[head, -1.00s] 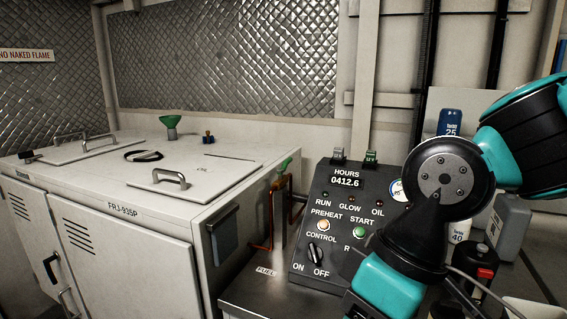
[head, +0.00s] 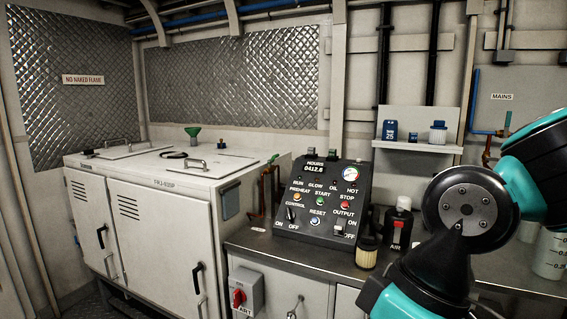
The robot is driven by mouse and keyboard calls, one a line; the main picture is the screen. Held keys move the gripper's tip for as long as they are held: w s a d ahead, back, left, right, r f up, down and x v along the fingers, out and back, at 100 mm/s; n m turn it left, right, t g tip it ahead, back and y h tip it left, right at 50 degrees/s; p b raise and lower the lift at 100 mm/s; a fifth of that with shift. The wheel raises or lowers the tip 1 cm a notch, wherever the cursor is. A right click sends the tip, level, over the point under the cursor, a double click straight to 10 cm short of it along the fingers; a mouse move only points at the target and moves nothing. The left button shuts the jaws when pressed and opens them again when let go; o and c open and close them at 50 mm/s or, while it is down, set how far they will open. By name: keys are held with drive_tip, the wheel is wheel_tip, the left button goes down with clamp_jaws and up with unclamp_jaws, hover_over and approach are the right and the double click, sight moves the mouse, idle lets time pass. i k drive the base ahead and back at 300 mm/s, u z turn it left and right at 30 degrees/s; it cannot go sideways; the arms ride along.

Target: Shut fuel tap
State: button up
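A copper-coloured pipe (head: 264,196) rises between the white generator cabinet and the control panel. A small green lever (head: 272,159) sits at its top and appears to point upward at a slant. A small pale label (head: 257,229) lies on the bench at the foot of the pipe; it is too small to read now, but read FUEL in the earlier view. My teal and black arm fills the right side of the head view, well right of the pipe. My gripper is out of view.
The control panel (head: 322,202) stands on the metal bench, right of the pipe. The white cabinet (head: 160,205) is left of it. An oil filter (head: 367,252) and a black bottle (head: 398,224) stand near my arm. A red rotary switch (head: 239,298) is on the bench front.

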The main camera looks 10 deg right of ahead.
sight(271, 161)
drive_tip(key=u, duration=1)
drive_tip(key=i, duration=1.7)
drive_tip(key=z, duration=0.55)
